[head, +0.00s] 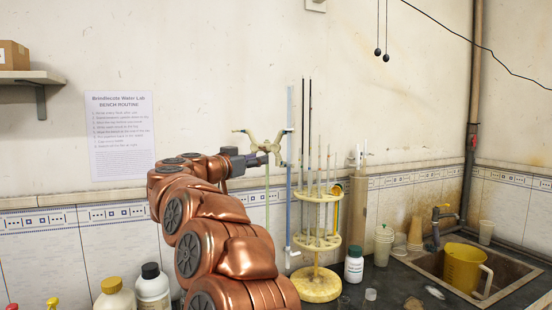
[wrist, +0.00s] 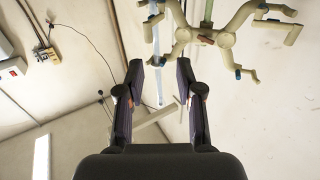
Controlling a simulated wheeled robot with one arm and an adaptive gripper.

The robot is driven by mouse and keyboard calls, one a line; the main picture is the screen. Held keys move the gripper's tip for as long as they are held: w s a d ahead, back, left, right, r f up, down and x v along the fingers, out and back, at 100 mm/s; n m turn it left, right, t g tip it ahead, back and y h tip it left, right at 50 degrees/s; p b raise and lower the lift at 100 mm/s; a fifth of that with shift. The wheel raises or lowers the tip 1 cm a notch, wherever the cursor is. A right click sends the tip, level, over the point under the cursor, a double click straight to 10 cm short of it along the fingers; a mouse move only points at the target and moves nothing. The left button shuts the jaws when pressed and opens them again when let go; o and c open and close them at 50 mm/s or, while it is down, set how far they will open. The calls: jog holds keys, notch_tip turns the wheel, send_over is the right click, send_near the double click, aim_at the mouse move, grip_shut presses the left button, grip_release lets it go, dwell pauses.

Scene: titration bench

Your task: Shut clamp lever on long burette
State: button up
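A cream double burette clamp (head: 265,143) is at the wall side of the bench, and it shows at the top of the wrist view (wrist: 224,40). A long blue burette (head: 289,200) stands upright at its right arm; its tube is also in the wrist view (wrist: 157,65). A thin green tube (head: 267,195) runs down below the clamp's middle. Small orange and blue parts show on the clamp; which one is the long burette's lever I cannot tell. My gripper (wrist: 160,75) is open and empty, fingers apart, just short of the clamp.
A round cream pipette stand (head: 318,291) with several upright pipettes is right of the blue burette. A white bottle (head: 354,265), cups (head: 384,245) and a sink with a yellow jug (head: 462,268) are farther right. Bottles (head: 152,287) stand at front left.

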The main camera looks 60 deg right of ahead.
aim_at(277, 159)
jog(key=shift+g, duration=0.3)
jog(key=d, duration=0.2)
jog(key=s+d+p, duration=0.1)
jog(key=d, duration=0.5)
jog(key=shift+s+d+f+p, duration=0.1)
jog(key=shift+s+f+p, duration=0.2)
jog(key=shift+s+p, duration=0.1)
grip_shut()
